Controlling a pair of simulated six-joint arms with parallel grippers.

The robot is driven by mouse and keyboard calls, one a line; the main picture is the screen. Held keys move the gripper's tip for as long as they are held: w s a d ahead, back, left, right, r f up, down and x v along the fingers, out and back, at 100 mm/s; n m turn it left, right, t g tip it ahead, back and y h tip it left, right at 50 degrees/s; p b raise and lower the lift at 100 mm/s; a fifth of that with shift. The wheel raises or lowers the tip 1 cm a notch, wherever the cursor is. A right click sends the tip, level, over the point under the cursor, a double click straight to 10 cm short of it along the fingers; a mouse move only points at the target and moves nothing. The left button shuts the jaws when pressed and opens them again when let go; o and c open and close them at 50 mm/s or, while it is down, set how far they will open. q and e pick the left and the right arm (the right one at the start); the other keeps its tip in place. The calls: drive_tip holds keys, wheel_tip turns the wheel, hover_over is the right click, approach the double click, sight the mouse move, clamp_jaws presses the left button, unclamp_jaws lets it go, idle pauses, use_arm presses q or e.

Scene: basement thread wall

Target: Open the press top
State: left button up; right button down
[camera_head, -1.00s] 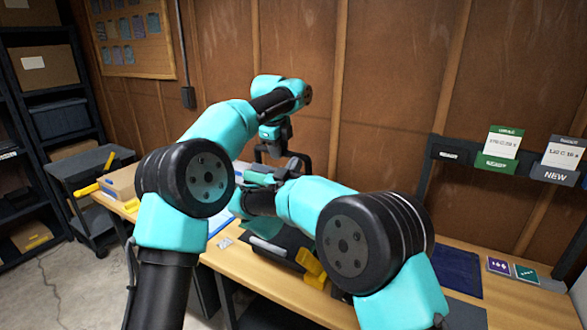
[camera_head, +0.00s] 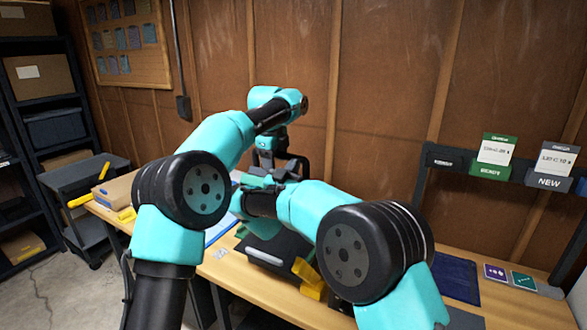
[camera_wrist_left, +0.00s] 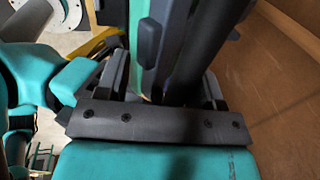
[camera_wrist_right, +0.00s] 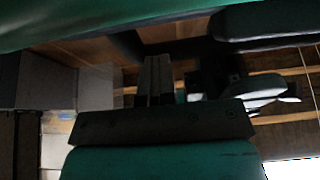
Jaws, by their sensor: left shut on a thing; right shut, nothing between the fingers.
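The press is a dark machine on the bench, mostly hidden behind my arms. Its black lower part (camera_head: 282,245) shows in the head view with a light grey strip along its front. A black upright part (camera_head: 304,168) shows behind my wrists. My left gripper (camera_head: 272,158) points down there; its fingertips are hidden in the head view. In the left wrist view the fingers (camera_wrist_left: 160,85) are shut on a dark bar-like part (camera_wrist_left: 205,45), which looks like part of the press top. My right gripper (camera_wrist_right: 158,82) is shut and empty in the right wrist view, close to dark surfaces.
A yellow block (camera_head: 308,275) lies at the bench front, close to my right arm. A dark blue mat (camera_head: 456,278) and small cards (camera_head: 510,275) lie to the right. A box (camera_head: 115,190) stands at the left. The wooden wall (camera_head: 380,100) is close behind.

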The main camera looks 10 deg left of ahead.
use_arm(q)
wheel_tip(320, 180, up, 7)
drive_tip(key=s, duration=0.1)
drive_tip(key=shift+s+a, duration=0.15)
drive_tip(key=shift+s, duration=0.05)
idle(0.5)
drive_tip(key=s+a+f+n+h, duration=0.1)
drive_tip(key=s+a+f+n, duration=0.3)
drive_tip(key=f+n, duration=0.35)
drive_tip(key=s+a+f+n+h, duration=0.1)
drive_tip(key=s+a+f+n, duration=0.4)
drive_tip(key=f, duration=0.4)
drive_tip(key=s+a+f+n+h, duration=0.2)
drive_tip(key=s+a+f+n, duration=0.15)
drive_tip(key=f+n, duration=0.5)
drive_tip(key=s+d+f, duration=0.4)
drive_tip(key=s+f, duration=0.4)
drive_tip(key=f, duration=0.4)
drive_tip(key=s+d+f+n+g, duration=0.1)
drive_tip(key=s+d+f, duration=0.3)
drive_tip(key=s+f, duration=0.5)
drive_tip(key=s+d+f+n, duration=0.1)
drive_tip(key=s+d+f, duration=0.4)
drive_tip(key=f, duration=1)
drive_tip(key=shift+s+y, duration=0.4)
drive_tip(key=shift+s, duration=1.4)
